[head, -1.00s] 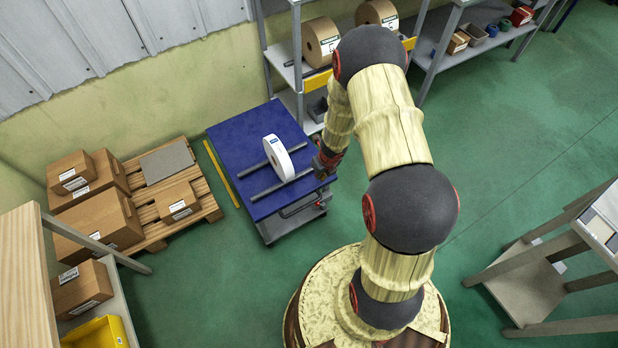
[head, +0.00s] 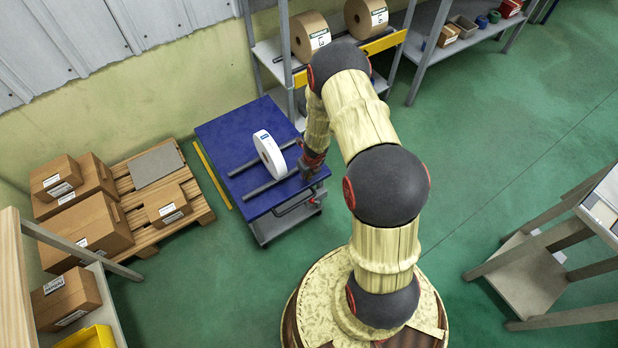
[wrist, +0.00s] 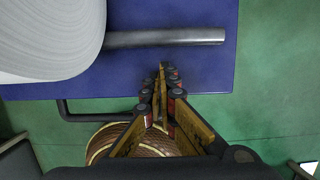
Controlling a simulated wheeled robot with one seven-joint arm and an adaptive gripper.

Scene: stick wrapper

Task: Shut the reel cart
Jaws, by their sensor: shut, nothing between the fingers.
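The reel cart (head: 222,133) has a blue top with two grey bars across it. A white reel (head: 270,155) stands upright at the bars; part of it fills the upper left of the wrist view (wrist: 45,40). The cart's dark handle (head: 297,205) sticks out at its near right side and shows in the wrist view (wrist: 95,115). My gripper (wrist: 163,72) is shut and empty, with its tips over the blue top's edge, close to a grey bar (wrist: 180,37). In the head view, my gripper (head: 312,165) is at the cart's right side. Whether it touches the cart I cannot tell.
A pallet (head: 142,225) with several cartons stands left of the cart, past a yellow floor line (head: 212,174). A shelf with brown rolls (head: 311,36) stands behind the cart. A grey stand (head: 530,280) is at the right. Green floor is clear between.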

